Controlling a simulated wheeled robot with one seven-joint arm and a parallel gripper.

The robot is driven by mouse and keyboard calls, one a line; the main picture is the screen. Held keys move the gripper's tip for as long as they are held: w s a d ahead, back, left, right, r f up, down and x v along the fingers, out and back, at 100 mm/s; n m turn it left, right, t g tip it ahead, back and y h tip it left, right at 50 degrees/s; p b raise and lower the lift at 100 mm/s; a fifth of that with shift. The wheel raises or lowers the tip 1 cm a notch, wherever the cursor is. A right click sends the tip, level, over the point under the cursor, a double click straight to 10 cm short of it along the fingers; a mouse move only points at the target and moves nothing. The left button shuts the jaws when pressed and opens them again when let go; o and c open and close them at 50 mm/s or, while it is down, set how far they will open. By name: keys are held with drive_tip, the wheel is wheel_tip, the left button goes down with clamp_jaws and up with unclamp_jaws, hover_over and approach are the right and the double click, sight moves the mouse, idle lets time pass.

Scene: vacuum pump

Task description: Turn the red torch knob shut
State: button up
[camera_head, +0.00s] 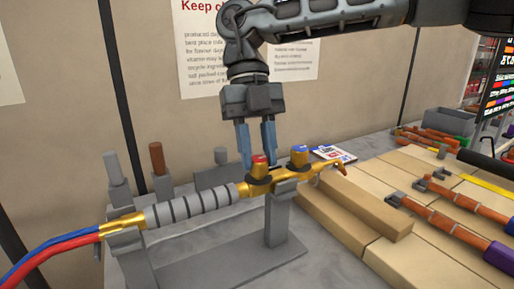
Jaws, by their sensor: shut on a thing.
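The brass torch (187,208) with a ribbed grey grip lies across a grey stand, its blue and red hoses running off to the lower left. The red knob (259,161) stands on top of the torch body, and a blue-topped knob (299,152) stands just right of it. My gripper (257,158) points straight down from above, its two blue-grey fingers on either side of the red knob. It is shut on the red knob, whose sides are partly hidden by the fingers.
The grey stand (228,262) has several upright posts behind the torch's left part. Wooden boards (352,215) lie to the right, with orange-handled tools (452,201) on them. A grey bin (449,121) stands at the back right. A wall with posters is behind.

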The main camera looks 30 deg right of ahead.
drive_tip(key=shift+m, duration=0.6)
drive_tip(key=o, duration=1.1)
drive_tip(key=shift+c, duration=0.2)
drive_tip(key=v, duration=0.7)
drive_tip(key=shift+d+r, duration=0.2)
drive_tip(key=shift+r, duration=0.25)
drive_tip(key=shift+w, duration=0.1)
